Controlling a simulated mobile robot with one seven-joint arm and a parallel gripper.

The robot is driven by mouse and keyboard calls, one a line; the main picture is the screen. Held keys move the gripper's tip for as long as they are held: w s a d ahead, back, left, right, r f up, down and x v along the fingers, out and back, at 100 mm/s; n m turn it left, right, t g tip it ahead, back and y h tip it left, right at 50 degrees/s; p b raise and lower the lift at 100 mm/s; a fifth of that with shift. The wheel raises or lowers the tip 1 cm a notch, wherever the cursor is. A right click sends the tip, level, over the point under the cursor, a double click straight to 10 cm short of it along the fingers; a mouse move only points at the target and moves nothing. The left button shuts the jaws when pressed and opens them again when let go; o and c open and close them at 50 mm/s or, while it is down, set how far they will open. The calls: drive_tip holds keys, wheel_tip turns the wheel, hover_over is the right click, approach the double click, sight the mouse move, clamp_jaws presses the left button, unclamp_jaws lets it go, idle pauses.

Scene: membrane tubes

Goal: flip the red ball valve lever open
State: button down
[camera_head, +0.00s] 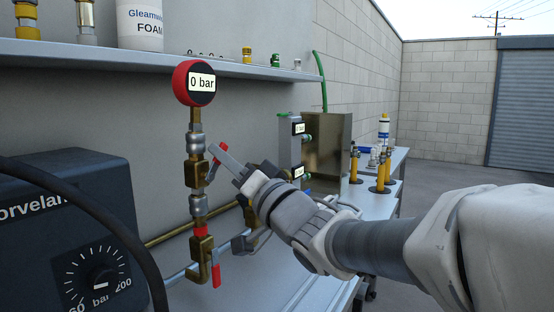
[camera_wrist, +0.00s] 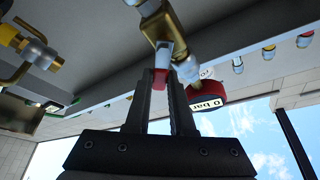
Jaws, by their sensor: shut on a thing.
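A brass ball valve (camera_head: 195,171) sits on the vertical pipe below a round red gauge (camera_head: 193,83) that reads 0 bar. Its red-tipped lever (camera_head: 221,147) slants up and to the right from the valve body. My gripper (camera_head: 216,152) comes in from the right and is shut on this lever. In the wrist view the lever's red end (camera_wrist: 159,77) lies at the fingertips (camera_wrist: 168,84), partly hidden by them. A second brass valve (camera_head: 201,249) sits lower on the pipe, with its red lever (camera_head: 216,275) hanging down.
A dark pump box (camera_head: 75,215) with a dial and a black hose stands at the left front. A shelf (camera_head: 130,52) with a foam bottle (camera_head: 140,25) runs above. A metal box (camera_head: 327,145) and yellow fittings (camera_head: 380,180) stand farther back on the bench.

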drive_tip(key=c, duration=0.8)
unclamp_jaws()
drive_tip(key=shift+o, duration=0.2)
